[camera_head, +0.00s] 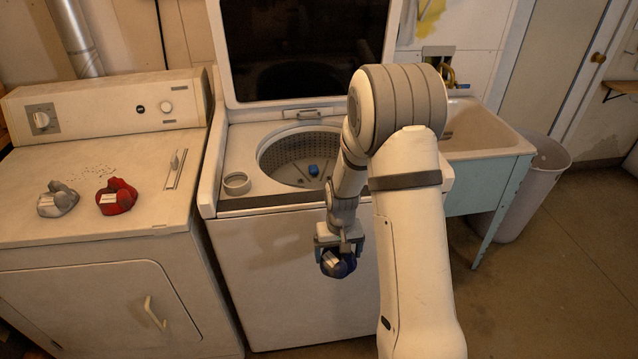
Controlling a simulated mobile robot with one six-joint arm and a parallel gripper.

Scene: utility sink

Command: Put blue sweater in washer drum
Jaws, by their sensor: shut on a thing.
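My gripper (338,240) points down in front of the washer's front panel, shut on a dark blue bundle with a pale patch, the blue sweater (338,265). The sweater hangs below the fingers, apart from the washer as far as I can tell. The washer (270,240) has its lid raised, and its round drum (285,160) is open at the top. My arm hides the right side of the washer top.
A dryer (100,235) stands to the left with a grey bundle (58,199) and a red bundle (117,196) on top. A utility sink (490,130) and a bin (540,190) are at the right.

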